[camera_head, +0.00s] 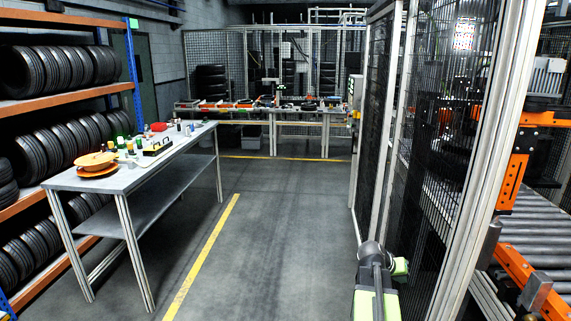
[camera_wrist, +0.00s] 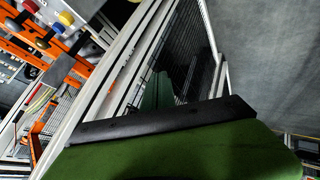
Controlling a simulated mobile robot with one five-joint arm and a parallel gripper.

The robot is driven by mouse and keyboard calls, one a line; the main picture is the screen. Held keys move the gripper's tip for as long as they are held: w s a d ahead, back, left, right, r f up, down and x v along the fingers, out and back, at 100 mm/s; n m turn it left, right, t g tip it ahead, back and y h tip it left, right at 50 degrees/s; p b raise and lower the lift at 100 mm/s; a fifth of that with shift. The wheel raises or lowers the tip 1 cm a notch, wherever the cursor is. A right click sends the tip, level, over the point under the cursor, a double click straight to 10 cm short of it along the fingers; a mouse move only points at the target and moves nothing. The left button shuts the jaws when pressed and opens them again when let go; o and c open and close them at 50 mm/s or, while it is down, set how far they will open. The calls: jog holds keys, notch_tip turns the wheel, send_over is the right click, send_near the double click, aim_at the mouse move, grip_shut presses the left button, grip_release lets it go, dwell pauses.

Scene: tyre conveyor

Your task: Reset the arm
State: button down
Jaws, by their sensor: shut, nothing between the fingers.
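My arm (camera_head: 376,285), with green and dark grey parts, shows at the bottom of the head view, right of centre. It stands close to the mesh fence and is folded low, with its lower part cut off by the picture edge. My gripper (camera_wrist: 160,92) shows in the wrist view as green and black parts. It is shut with nothing held. The view past it is tilted, with the fence frame and grey floor beyond.
A mesh fence (camera_head: 425,130) runs close along my right, with a roller conveyor (camera_head: 535,235) behind it. A workbench (camera_head: 130,165) stands left, before tyre racks (camera_head: 55,105). Another bench (camera_head: 300,115) stands at the back. The floor (camera_head: 270,235) between is clear.

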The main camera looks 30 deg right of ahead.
jog(key=w+a+f+n+t+y, duration=0.15)
jog(key=w+a, duration=0.35)
jog(key=a, duration=0.6)
jog(key=w+a+f+n+y, duration=0.15)
jog(key=w+a, duration=0.35)
jog(key=a, duration=0.7)
jog(key=w+a+f+n+t+y, duration=0.15)
jog(key=w+a, duration=0.35)
jog(key=a, duration=0.6)
jog(key=s+a+f+n+g+y, duration=0.1)
jog(key=s+a+n+y, duration=0.1)
jog(key=a, duration=0.7)
jog(key=s+a+f+n+g+y, duration=0.1)
jog(key=s+a, duration=0.4)
jog(key=a, duration=0.5)
jog(key=shift+s+a+n+g+y, duration=0.15)
jog(key=shift+a+n+g+y, duration=0.1)
jog(key=shift+n+g+y, duration=0.45)
jog(key=shift+s+f, duration=0.1)
jog(key=shift+f, duration=0.05)
